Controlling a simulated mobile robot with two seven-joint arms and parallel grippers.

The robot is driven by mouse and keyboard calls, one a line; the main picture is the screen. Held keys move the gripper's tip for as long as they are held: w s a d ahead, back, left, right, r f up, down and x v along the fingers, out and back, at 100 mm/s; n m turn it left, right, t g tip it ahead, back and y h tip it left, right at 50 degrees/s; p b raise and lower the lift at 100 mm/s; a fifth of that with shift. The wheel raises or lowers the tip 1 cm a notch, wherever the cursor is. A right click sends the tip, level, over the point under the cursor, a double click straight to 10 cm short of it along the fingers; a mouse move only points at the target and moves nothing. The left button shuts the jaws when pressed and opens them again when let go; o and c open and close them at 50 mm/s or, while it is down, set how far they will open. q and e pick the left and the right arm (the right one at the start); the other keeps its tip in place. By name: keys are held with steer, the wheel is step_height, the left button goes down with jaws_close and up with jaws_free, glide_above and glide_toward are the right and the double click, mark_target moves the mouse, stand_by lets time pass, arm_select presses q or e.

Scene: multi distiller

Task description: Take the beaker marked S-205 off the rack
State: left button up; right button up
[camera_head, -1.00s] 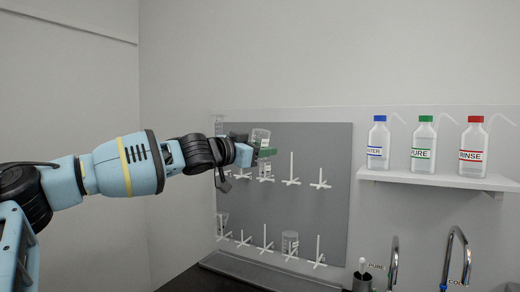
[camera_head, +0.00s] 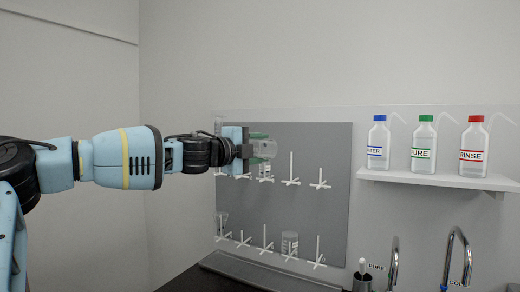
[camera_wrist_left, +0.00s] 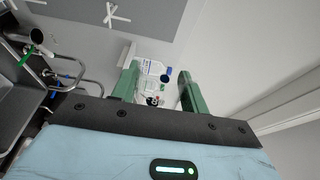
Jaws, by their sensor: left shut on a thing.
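My left gripper (camera_head: 261,148) is in front of the upper left of the grey peg rack (camera_head: 330,147). Its green fingers are shut on a clear glass beaker (camera_head: 268,148), one finger above and one below. The beaker appears turned on its side, just above a white peg (camera_head: 265,177). Whether it touches the peg cannot be told. No marking on it is readable. In the left wrist view the green fingers (camera_wrist_left: 159,75) stand apart, with the clear glass between them hard to make out. My right gripper is not in view.
Other white pegs (camera_head: 291,170) line the rack in two rows. Another beaker (camera_head: 290,242) hangs on the lower row, and a glass piece (camera_head: 222,222) at lower left. A shelf (camera_head: 440,179) with three capped bottles (camera_head: 423,150) and two taps (camera_head: 460,252) are to the right.

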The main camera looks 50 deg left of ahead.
arm_select(q)
steer(key=shift+m, duration=0.8)
steer(key=m, duration=0.3)
steer(key=shift+m, duration=0.4)
steer(key=m, duration=0.3)
steer(key=shift+m+b, duration=0.35)
steer(key=shift+m, duration=0.05)
steer(key=m, duration=0.4)
steer(key=shift+w+f+m+b, duration=0.1)
steer(key=shift+m+b, duration=0.2)
steer(key=shift+b, duration=0.05)
steer(key=m, duration=0.4)
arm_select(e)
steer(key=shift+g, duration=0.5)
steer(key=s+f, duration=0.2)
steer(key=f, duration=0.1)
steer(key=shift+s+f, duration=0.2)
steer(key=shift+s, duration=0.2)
